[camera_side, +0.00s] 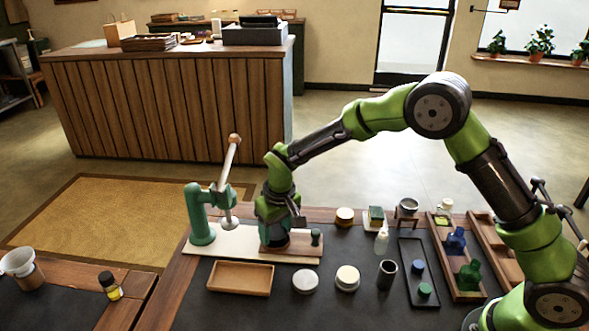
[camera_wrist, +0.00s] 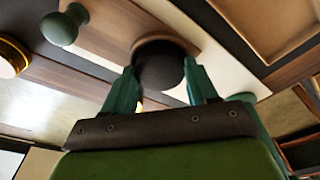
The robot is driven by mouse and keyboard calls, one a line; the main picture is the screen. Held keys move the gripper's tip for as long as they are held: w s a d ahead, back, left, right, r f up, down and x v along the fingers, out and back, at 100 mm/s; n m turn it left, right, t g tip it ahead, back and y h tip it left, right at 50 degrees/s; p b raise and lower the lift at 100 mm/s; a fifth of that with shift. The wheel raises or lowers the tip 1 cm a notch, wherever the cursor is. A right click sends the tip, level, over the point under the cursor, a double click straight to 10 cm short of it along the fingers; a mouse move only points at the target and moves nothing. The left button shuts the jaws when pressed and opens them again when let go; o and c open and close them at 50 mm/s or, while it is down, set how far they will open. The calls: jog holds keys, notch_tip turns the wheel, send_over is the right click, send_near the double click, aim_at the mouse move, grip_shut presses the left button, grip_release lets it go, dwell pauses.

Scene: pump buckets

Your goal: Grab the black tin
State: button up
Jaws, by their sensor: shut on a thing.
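My gripper (camera_side: 277,222) is low over the wooden board at the left of the black mat. In the wrist view its two teal fingers (camera_wrist: 161,78) are shut on a round, dark thing (camera_wrist: 160,66), which looks like the black tin. It sits over a brown wooden base on the board. The side view mostly hides it behind my gripper, so I cannot tell if it touches the base. A separate dark, open-topped cylinder (camera_side: 387,275) stands upright on the mat to the right, apart from my gripper.
A green lever press (camera_side: 202,218) stands close left of my gripper. A green knob (camera_side: 316,237) is on the board just right. A shallow wooden tray (camera_side: 240,279) lies in front. Two round pale-lidded tins (camera_side: 306,281) (camera_side: 347,278), a black tray (camera_side: 418,273) and wooden racks (camera_side: 466,292) are right.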

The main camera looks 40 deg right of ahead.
jog(key=shift+c, duration=1.3)
jog(key=shift+r, duration=0.2)
